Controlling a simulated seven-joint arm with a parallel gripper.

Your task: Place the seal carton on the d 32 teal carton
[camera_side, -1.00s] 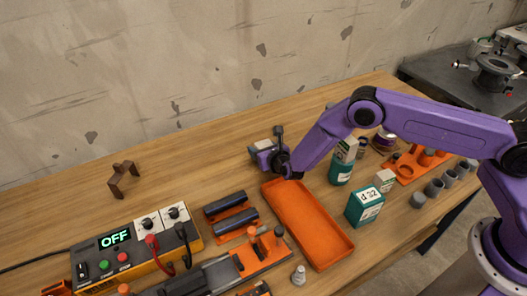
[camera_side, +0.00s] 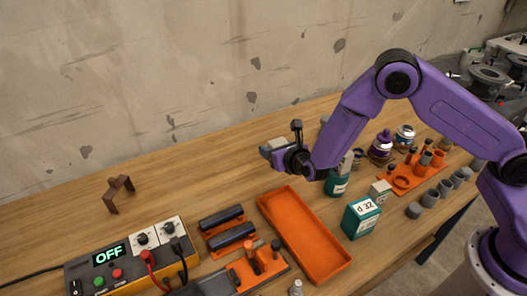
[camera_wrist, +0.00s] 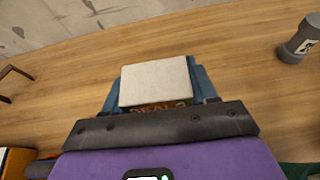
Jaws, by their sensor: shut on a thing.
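My gripper (camera_side: 273,149) is shut on a small carton with a pale top, above the far part of the table. In the wrist view this carton (camera_wrist: 156,82) sits between the blue fingers; upside-down print shows on its near side, fitting the seal carton but hard to read. The teal carton marked d 32 (camera_side: 361,219) stands upright on the table, right of the orange tray, with a white label on it. Its top looks bare. My gripper is up and to the left of it, well apart.
The orange tray (camera_side: 304,234) lies between my gripper and the front edge. A small pale carton (camera_side: 380,192) stands just behind the d 32 carton. A teal container (camera_side: 337,184) stands near my wrist. Grey cups and an orange rack (camera_side: 405,181) are to the right.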

